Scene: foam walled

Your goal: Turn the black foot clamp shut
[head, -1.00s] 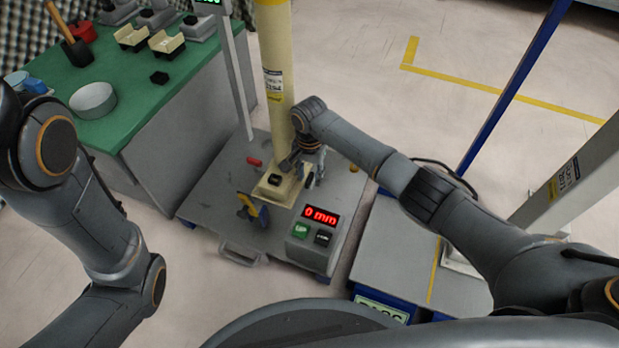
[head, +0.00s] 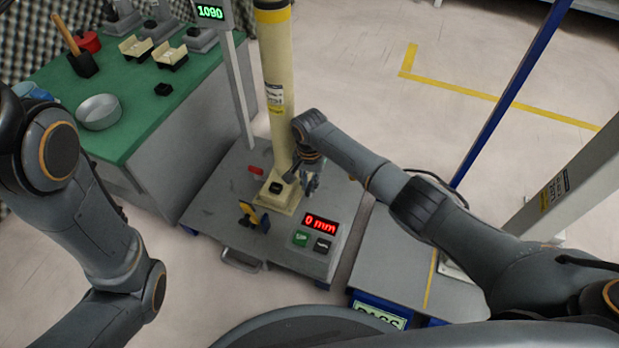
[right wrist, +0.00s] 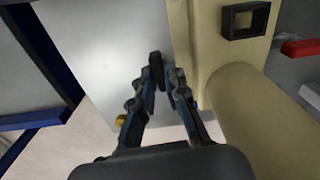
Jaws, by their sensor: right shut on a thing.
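The black foot clamp (right wrist: 156,66) shows as a small dark lever between the fingertips of my right gripper (right wrist: 162,82) in the right wrist view. The fingers are shut on it, beside the cream foot (right wrist: 205,60) of the post. In the head view my right gripper (head: 309,184) is at the right side of that foot (head: 282,202). The arm and fingers hide the clamp there, so its angle is hard to tell. My left arm is at the left edge of the head view, with its gripper out of frame.
A cream post (head: 277,90) rises from the grey platform (head: 205,205). A red clamp (head: 256,172), a yellow clamp (head: 252,217) and a control box (head: 312,246) reading 0 mm stand around it. A green bench (head: 130,125) is left; a blue pole (head: 500,110) is right.

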